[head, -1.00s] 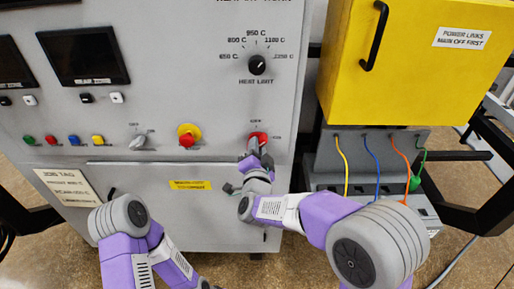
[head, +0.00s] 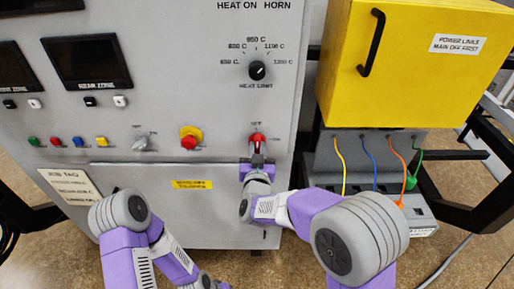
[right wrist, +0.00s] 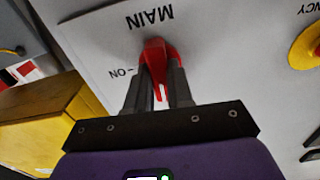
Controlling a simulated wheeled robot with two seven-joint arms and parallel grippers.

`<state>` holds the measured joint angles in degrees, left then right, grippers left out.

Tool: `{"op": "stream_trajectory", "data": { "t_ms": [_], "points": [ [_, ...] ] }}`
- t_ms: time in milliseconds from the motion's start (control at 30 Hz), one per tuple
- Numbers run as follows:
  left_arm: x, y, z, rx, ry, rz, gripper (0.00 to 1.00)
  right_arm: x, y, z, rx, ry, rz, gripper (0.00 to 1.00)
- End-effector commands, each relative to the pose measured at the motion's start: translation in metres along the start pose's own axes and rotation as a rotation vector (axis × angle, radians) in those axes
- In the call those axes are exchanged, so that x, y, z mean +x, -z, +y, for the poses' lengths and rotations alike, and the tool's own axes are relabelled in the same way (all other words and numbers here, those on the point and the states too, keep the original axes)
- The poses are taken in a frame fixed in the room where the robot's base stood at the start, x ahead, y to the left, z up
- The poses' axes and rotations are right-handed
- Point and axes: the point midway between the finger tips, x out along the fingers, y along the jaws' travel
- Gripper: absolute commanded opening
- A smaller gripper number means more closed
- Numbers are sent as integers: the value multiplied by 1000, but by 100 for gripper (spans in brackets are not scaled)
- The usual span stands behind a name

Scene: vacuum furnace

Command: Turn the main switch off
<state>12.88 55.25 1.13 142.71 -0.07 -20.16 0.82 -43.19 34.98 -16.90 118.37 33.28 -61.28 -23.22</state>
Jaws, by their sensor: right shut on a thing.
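The main switch (head: 257,138) is a red knob low on the right of the grey furnace panel. In the head view its handle looks upright, towards the label above it. My right gripper (head: 257,157) reaches it from below. In the right wrist view the panel is upside down, and the two fingers of my right gripper (right wrist: 157,88) are shut on the red handle (right wrist: 156,55), one on each side. A white mark on the handle points towards the gripper, away from the word MAIN. The ON label is to one side.
A red button on a yellow base (head: 190,138) is left of the switch. The heat limit knob (head: 257,70) is above it. A yellow box (head: 405,70) and coloured cables stand to the right. Small coloured buttons are at the far left.

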Motion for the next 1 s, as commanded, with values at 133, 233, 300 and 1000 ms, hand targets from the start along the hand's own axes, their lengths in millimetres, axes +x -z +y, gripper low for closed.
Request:
{"op": "stream_trajectory", "data": {
  "t_ms": [133, 233, 300, 1000],
  "points": [
    [-3, 0, 1, 0, 0, 0, 43, 1, 4, 0, -44, -2, 8, 0],
    [-3, 0, 1, 0, 0, 0, 43, 1, 4, 0, -62, -2, 8, 0],
    [-3, 0, 1, 0, 0, 0, 43, 1, 3, 0, -69, -2, 9, 0],
    [-3, 0, 1, 0, 0, 0, 43, 1, 2, 0, -74, -1, 5, 47]
  ]
}}
